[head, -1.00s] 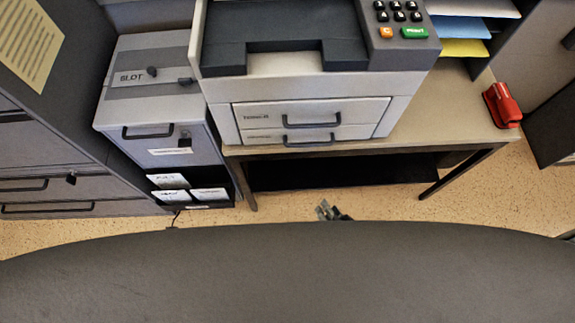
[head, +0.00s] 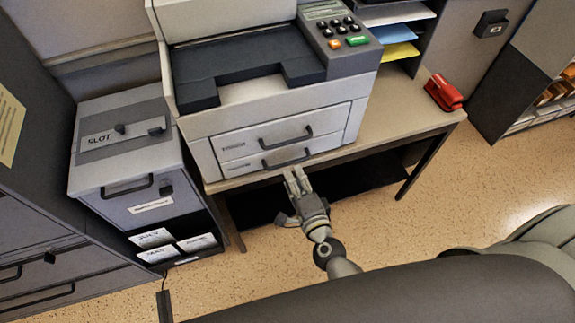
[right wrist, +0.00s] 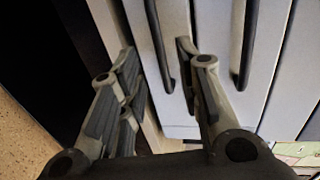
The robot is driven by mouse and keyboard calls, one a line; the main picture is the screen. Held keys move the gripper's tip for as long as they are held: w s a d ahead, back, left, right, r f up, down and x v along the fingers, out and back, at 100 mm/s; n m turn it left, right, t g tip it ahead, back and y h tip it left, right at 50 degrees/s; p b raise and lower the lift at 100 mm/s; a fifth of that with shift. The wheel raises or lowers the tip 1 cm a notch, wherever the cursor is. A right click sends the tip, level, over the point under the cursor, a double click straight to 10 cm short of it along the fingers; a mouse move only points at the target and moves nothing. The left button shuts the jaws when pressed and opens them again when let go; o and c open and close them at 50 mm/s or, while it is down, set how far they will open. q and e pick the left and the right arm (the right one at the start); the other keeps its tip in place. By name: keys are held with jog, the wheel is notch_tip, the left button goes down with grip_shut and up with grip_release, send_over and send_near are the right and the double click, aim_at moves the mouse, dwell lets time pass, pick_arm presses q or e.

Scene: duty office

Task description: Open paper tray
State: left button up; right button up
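The printer (head: 265,115) stands on a table and has two stacked paper trays, both shut. The upper tray (head: 255,138) has a dark handle (head: 286,136), and the lower tray (head: 245,166) has a similar handle (head: 287,158). My right gripper (head: 295,176) is open just below and in front of the lower handle. In the right wrist view, the lower handle (right wrist: 160,45) appears between the spread fingers (right wrist: 155,75), and the upper handle (right wrist: 245,45) is to their right. I cannot tell whether the fingers touch anything. My left gripper is not in view.
A grey slot cabinet (head: 125,160) stands left of the table (head: 420,115). A red stapler-like object (head: 443,93) lies at the table's right, near shelves of coloured paper (head: 395,32). Floor (head: 440,200) is clear at the right.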

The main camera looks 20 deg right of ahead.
jog(key=shift+x, duration=2.9)
jog(key=shift+c, duration=0.5)
grip_shut()
